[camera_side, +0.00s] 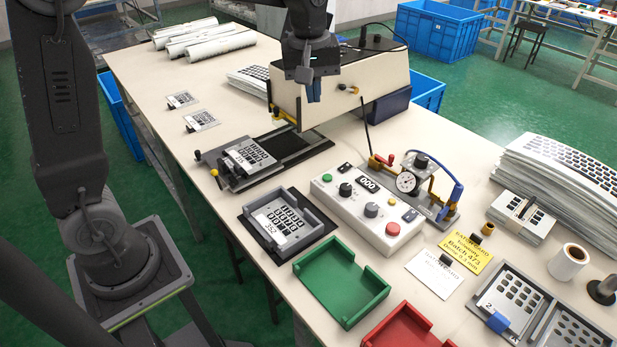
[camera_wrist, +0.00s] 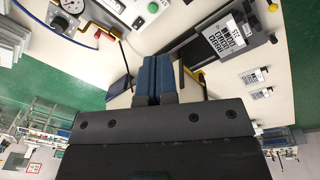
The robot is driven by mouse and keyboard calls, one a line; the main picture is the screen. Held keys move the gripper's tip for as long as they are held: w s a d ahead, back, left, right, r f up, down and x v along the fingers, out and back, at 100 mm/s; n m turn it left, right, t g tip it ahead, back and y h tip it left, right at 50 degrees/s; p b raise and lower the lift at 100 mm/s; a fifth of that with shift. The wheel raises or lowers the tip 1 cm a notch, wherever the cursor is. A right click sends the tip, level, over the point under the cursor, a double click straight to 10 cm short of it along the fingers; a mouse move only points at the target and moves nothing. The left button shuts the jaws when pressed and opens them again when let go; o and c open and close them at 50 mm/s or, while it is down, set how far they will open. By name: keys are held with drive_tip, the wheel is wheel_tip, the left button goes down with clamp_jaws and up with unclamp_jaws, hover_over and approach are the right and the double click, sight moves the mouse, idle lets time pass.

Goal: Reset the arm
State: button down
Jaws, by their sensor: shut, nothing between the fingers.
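My gripper (camera_side: 313,92) hangs above the work table, in front of the cream press machine (camera_side: 350,90) in the side view. Its blue fingers are shut together with nothing between them, as the wrist view (camera_wrist: 155,78) also shows. A keypad film (camera_side: 250,155) lies on the grey sliding plate (camera_side: 212,160) at the front of the machine. Another film (camera_side: 283,222) lies in a grey tray (camera_side: 318,217) on a dark mat. Two small films (camera_side: 182,99) lie on the table at the left. My gripper is apart from all of them.
A white control box (camera_side: 345,212), a dial gauge fixture (camera_side: 408,183), a green tray (camera_side: 340,283) and a red tray (camera_side: 405,330) stand toward the front. Stacked film sheets (camera_side: 565,190) lie at right, rolls (camera_side: 205,40) at the back left.

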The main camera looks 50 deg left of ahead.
drive_tip(key=s+d+m+t, duration=0.2)
drive_tip(key=s+m+t, duration=0.2)
drive_tip(key=s+m, duration=0.7)
drive_tip(key=s, duration=1)
drive_tip(key=shift+s+d+f+t, duration=0.15)
drive_tip(key=shift+t, duration=0.15)
drive_tip(key=c, duration=1.9)
unclamp_jaws()
